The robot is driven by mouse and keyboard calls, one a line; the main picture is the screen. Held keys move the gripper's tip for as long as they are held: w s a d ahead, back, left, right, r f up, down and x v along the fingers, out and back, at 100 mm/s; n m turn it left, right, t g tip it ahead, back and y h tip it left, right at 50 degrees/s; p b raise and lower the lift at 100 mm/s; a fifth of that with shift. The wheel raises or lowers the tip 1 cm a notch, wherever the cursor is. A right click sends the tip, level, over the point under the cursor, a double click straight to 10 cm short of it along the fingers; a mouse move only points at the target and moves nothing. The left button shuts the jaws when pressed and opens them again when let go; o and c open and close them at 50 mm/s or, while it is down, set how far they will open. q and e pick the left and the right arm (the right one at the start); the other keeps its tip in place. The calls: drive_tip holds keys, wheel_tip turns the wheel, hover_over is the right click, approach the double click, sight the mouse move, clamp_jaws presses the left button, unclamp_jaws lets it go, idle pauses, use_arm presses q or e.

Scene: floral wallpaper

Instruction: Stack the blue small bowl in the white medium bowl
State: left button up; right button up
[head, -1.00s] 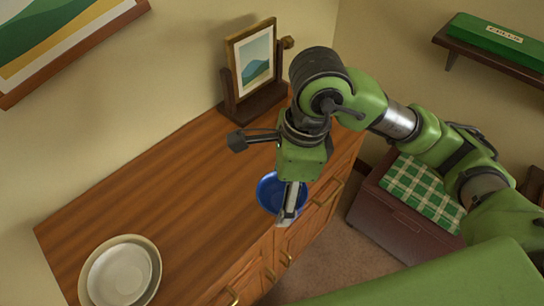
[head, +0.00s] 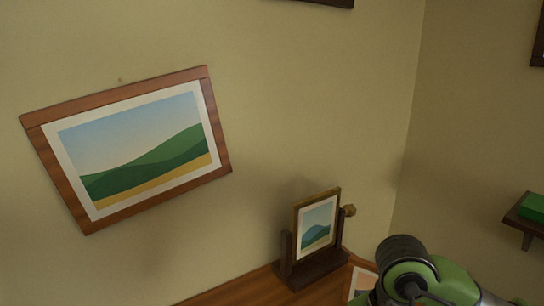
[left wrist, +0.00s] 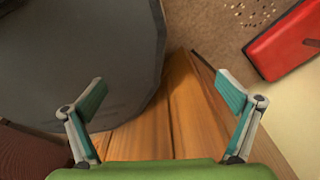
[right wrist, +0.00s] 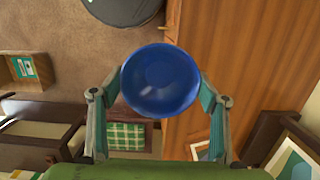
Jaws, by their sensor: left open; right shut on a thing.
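The blue small bowl (right wrist: 160,80) is between the fingers of my right gripper (right wrist: 160,92) in the right wrist view, and the gripper is shut on it. The bowl's open inside faces that camera. Neither the bowl nor my right gripper shows in the head view, where only part of my right arm is at the lower right. My left gripper (left wrist: 165,92) is open and empty in the left wrist view, with wood behind it. The white medium bowl is not in any view now.
The wooden dresser top (head: 235,290) shows along the bottom of the head view. A small framed picture on a stand (head: 316,230) stands on it. A red case (left wrist: 285,42) is near the floor. A green checked cloth (right wrist: 126,136) lies below the blue bowl in the right wrist view.

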drive_tip(key=d+n, duration=0.1)
drive_tip(key=n, duration=0.1)
drive_tip(key=d+n, duration=0.1)
drive_tip(key=n, duration=0.1)
drive_tip(key=d+n, duration=0.1)
drive_tip(key=n, duration=0.1)
drive_tip(key=shift+w+f+g+h, duration=0.15)
drive_tip(key=shift+f+g+h, duration=0.1)
drive_tip(key=shift+g+h, duration=0.05)
drive_tip(key=d+n, duration=0.1)
drive_tip(key=n, duration=0.1)
drive_tip(key=d+n, duration=0.1)
drive_tip(key=n, duration=0.2)
drive_tip(key=shift+d+f+h, duration=0.1)
drive_tip(key=shift+d+h, duration=0.05)
drive_tip(key=shift+h, duration=0.25)
